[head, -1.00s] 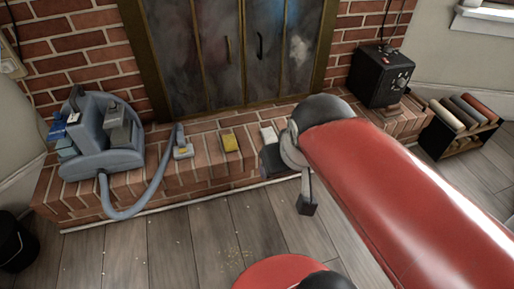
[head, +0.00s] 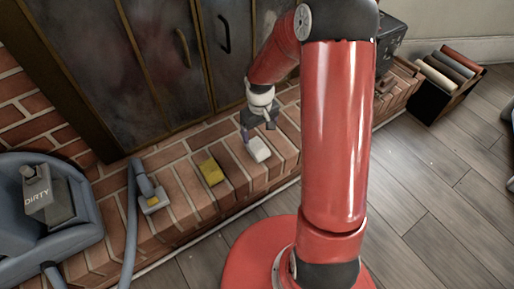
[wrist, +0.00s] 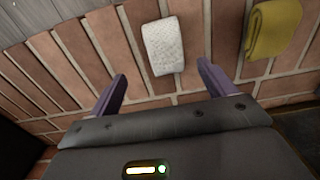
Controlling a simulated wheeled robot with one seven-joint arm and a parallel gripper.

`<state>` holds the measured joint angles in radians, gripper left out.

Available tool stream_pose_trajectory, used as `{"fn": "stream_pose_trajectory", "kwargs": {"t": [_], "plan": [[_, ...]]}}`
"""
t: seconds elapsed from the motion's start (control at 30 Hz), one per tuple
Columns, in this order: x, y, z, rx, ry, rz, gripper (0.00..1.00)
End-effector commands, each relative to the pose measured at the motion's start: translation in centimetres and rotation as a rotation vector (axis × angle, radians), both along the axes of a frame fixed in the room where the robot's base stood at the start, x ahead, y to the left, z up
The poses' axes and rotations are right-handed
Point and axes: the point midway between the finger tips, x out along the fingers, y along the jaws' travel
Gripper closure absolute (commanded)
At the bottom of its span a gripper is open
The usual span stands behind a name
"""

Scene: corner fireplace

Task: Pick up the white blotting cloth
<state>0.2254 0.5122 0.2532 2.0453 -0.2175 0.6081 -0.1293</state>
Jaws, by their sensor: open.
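The white blotting cloth (head: 258,149) lies as a small folded block on the brick hearth (head: 225,190). In the wrist view the white cloth (wrist: 163,46) lies just ahead of the fingertips, roughly between their lines, nearer the middle of the gap. My gripper (wrist: 162,72) is open, with two purple fingers spread and nothing between them. In the head view my gripper (head: 257,128) is low over the hearth, right behind the cloth; its fingers are partly hidden there. I cannot tell the exact height of the fingertips above the bricks.
A folded yellow cloth (head: 211,172) lies left of the white cloth and shows in the wrist view (wrist: 272,28). A hose nozzle (head: 150,197) and a blue-grey machine (head: 45,225) are further left. Dark fireplace doors (head: 165,60) stand behind. A rack of rolls (head: 447,85) is at right.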

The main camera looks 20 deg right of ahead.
Motion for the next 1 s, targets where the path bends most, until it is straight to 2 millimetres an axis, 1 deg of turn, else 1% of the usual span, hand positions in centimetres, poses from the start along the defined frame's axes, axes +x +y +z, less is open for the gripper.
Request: {"fn": "stream_pose_trajectory", "kwargs": {"t": [0.03,0.1,0.33,0.5,0.6,0.83,0.87,1.0], "plan": [[0.0,0.0,-0.7,0.001,0.003,0.001,0.17],[0.0,0.1,-1.6,0.001,0.003,0.001,0.17],[-0.1,0.4,-3.6,0.001,0.003,0.002,0.17],[-0.1,0.8,-6.3,0.0,0.005,0.0,0.17],[-0.1,0.8,-7.4,0.0,0.003,0.0,0.17],[-0.1,0.8,-7.4,0.001,0.0,0.0,0.17],[-0.1,0.8,-7.4,0.001,0.001,0.0,0.2],[-0.1,0.8,-7.4,0.001,0.001,0.0,0.38]]}}
